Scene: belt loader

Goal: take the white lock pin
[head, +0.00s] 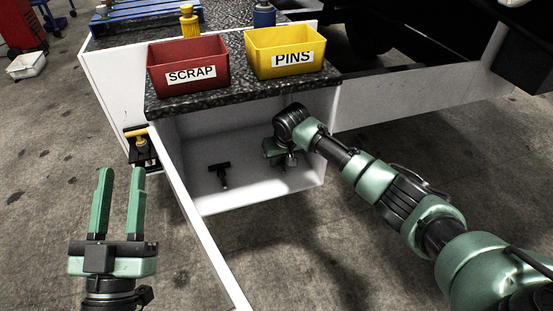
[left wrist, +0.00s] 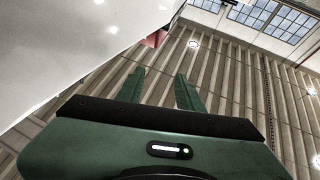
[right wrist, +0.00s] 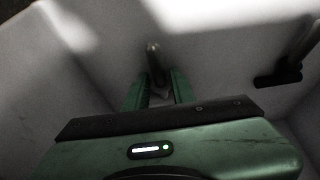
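A pale grey pin-like piece (right wrist: 154,62), probably the white lock pin, stands between and beyond the fingertips of my right gripper (right wrist: 159,80) in the right wrist view. The shade dulls its colour. My right gripper (head: 288,160) is low inside the white compartment, at its right side, in the head view. Its fingers are apart with the pale piece between them; I cannot tell whether they touch it. My left gripper (head: 121,190) is open and empty at the left, outside the compartment; its spread fingers also show in the left wrist view (left wrist: 160,88).
A black T-handled pin (head: 222,175) lies in the white compartment (head: 228,148), left of my right gripper. Above, a red SCRAP bin (head: 185,84) and a yellow PINS bin (head: 284,72) stand on the speckled counter (head: 235,88). An open white door (head: 200,225) hangs between my grippers.

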